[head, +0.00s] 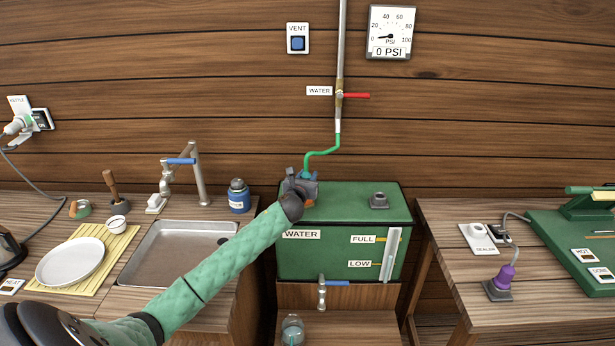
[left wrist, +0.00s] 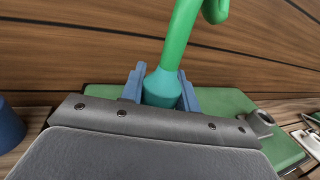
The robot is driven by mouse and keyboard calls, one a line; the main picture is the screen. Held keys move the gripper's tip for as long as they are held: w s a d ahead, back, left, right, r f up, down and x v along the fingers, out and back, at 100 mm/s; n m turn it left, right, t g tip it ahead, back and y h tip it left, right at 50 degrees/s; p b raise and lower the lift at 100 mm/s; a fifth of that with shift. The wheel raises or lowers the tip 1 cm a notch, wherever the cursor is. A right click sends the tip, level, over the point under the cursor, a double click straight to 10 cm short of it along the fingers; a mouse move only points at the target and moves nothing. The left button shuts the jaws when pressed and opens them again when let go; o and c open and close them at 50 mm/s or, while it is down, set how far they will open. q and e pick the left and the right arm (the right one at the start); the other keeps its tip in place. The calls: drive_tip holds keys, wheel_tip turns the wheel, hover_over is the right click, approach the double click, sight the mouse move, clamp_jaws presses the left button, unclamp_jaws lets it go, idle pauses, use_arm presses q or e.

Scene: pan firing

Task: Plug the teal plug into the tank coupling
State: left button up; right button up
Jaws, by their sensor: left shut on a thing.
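The teal plug (left wrist: 162,88) is on the end of the green hose (left wrist: 182,40), between the two blue fingers of my left gripper (left wrist: 161,90), which is shut on it. In the head view my left gripper (head: 302,178) is at the back left of the top of the green tank (head: 345,207), and a little of the teal plug (head: 306,174) shows above it. A small orange part (head: 309,202) shows just below the gripper; it may belong to the tank coupling, which is otherwise hidden. I cannot tell whether the plug touches the coupling. My right gripper is not in view.
The green hose runs up to a wall pipe (head: 341,50) with a red-handled valve (head: 353,96). A sink (head: 178,250) and blue bottle (head: 238,196) are left; a workbench (head: 455,240) is right.

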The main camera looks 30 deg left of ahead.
use_arm(q)
drive_tip(key=shift+f+b, duration=0.4)
drive_tip(key=shift+f, duration=0.5)
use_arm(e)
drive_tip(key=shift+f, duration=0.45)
use_arm(q)
drive_tip(key=o, duration=1.1)
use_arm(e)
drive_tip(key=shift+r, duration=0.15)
use_arm(q)
drive_tip(key=b+v, duration=0.2)
drive_tip(key=v, duration=0.4)
drive_tip(key=shift+s+d, duration=0.1)
drive_tip(key=shift+s, duration=0.3)
drive_tip(key=shift+s+d+b, duration=0.15)
drive_tip(key=shift+s+b, duration=0.15)
drive_tip(key=shift+s, duration=0.2)
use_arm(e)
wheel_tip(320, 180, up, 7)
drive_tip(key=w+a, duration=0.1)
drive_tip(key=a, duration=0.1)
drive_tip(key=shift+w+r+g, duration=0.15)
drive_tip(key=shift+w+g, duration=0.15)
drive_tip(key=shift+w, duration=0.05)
